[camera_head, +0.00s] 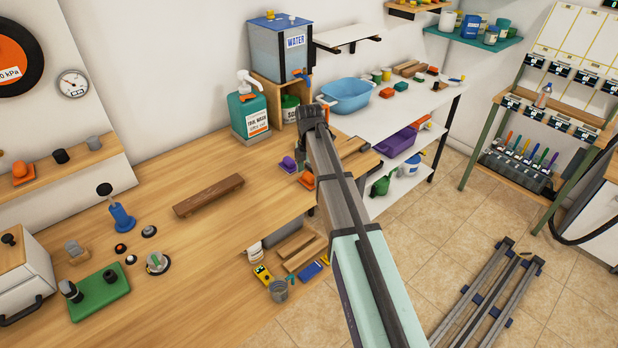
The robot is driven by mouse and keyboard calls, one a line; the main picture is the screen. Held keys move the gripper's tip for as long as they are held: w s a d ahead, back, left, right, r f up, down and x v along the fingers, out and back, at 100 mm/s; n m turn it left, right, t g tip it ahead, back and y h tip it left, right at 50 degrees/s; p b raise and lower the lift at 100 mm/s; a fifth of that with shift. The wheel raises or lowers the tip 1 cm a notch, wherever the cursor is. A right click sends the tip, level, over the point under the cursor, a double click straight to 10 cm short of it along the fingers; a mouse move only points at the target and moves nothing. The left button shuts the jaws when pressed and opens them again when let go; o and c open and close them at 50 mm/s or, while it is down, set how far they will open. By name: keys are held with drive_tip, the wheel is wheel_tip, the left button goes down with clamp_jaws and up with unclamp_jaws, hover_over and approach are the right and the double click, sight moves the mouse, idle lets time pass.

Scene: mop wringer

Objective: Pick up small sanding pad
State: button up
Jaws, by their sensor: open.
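My arm reaches from the bottom of the head view up over the right end of the workbench. My dark gripper (313,118) is at its far end, small in the view and open. Its fingers are hard to make out, and I see nothing held in it. I cannot tell for sure which thing is the small sanding pad. The arm partly covers the bench edge there.
A wooden bar (208,195) lies on the workbench (190,285). A soap bottle (248,108) and a water tank (280,52) stand at the back. A blue basin (347,95) and small coloured items sit on the white shelf (405,112).

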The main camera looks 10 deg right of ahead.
sight(309, 174)
drive_tip(key=shift+f, duration=0.3)
drive_tip(key=c, duration=1.3)
drive_tip(key=shift+o, duration=0.2)
drive_tip(key=shift+r, duration=0.15)
wheel_tip(309, 174, up, 20)
drive_tip(key=b, duration=0.4)
